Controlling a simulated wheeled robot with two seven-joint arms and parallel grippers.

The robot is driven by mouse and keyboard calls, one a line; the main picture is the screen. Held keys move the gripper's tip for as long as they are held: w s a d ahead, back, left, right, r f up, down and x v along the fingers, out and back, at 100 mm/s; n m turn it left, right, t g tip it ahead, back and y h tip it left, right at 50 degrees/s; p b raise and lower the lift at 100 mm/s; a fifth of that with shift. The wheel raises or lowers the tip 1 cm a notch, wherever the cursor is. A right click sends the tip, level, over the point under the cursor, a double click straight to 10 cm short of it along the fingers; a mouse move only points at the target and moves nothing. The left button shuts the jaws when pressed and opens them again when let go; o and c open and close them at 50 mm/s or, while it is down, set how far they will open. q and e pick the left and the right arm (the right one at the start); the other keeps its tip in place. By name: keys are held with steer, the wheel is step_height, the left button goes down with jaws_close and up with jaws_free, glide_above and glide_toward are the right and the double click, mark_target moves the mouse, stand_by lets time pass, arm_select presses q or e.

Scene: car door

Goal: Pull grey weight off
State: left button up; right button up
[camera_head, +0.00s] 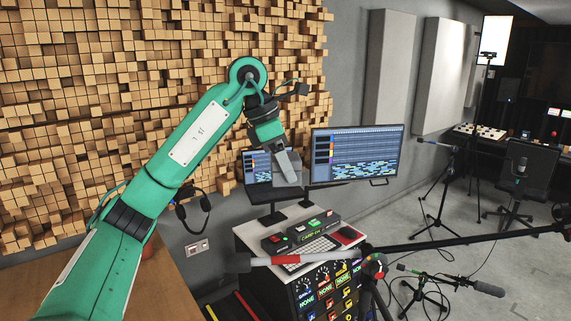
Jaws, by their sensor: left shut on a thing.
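My left gripper (276,143) is in the upper middle, reaching in on the green left arm and pointing down. It is shut on a small light grey block, which looks like the grey weight (289,175). The boom pole (316,259), with red and white bands and a grey left end, lies below and apart from the gripper. My right gripper is not in view.
A wide monitor (357,155) stands right of the gripper. Below is a cabinet (328,291) with a keyboard and small devices on top. A microphone (486,288) on a stand is at lower right. Wooden wall blocks (120,60) rise behind the arm.

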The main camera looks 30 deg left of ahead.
mark_target(290, 156)
arm_select(q)
steer(key=shift+r+p, duration=1.3)
steer(key=shift+r, duration=0.5)
